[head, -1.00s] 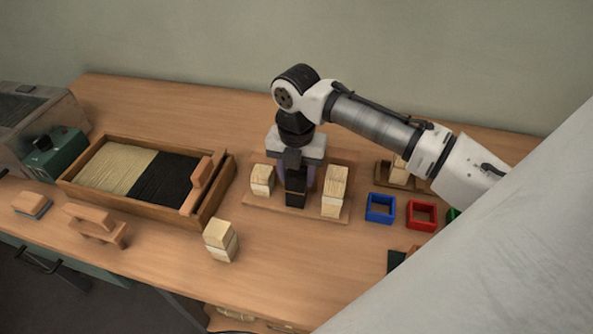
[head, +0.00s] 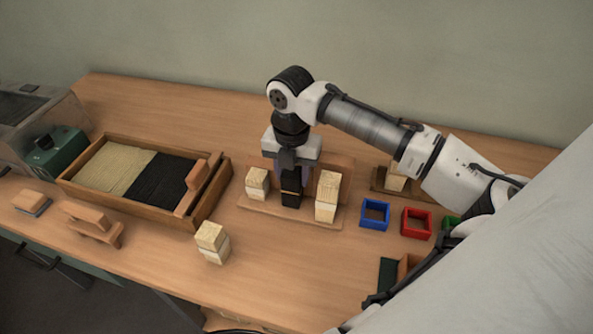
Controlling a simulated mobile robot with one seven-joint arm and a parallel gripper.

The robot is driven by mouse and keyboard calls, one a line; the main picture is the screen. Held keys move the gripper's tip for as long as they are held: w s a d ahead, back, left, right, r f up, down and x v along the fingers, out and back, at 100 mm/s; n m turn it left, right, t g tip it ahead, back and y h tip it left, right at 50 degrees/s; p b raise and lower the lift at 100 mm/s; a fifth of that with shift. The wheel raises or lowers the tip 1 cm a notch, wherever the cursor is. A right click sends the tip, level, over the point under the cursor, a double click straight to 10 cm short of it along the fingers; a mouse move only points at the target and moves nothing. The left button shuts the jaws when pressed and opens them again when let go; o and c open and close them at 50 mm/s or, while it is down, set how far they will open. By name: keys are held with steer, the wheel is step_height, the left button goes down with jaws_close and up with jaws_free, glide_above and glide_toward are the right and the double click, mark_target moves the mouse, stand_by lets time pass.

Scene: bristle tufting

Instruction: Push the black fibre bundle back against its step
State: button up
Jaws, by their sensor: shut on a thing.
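The black fibre bundle (head: 291,199) stands upright on the wooden board (head: 268,214), between two pale bundles. My gripper (head: 291,181) points down over it and is shut on its upper part, hiding much of it. One pale bundle (head: 257,184) is to its left, and a taller-looking pale bundle (head: 328,197) is to its right. The board's raised back piece (head: 345,172) shows behind them. My gripper hides the place where the black bundle meets the step, so I cannot tell whether they touch.
A wooden tray (head: 205,216) with pale and black fibres is at left. Bare tabletop lies in front of the board.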

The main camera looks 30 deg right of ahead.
steer(key=shift+w+d+r, duration=0.1)
steer(key=shift+d, duration=0.05)
steer(key=o, duration=1.1)
step_height(320, 180, up, 14)
steer(key=b, duration=0.1)
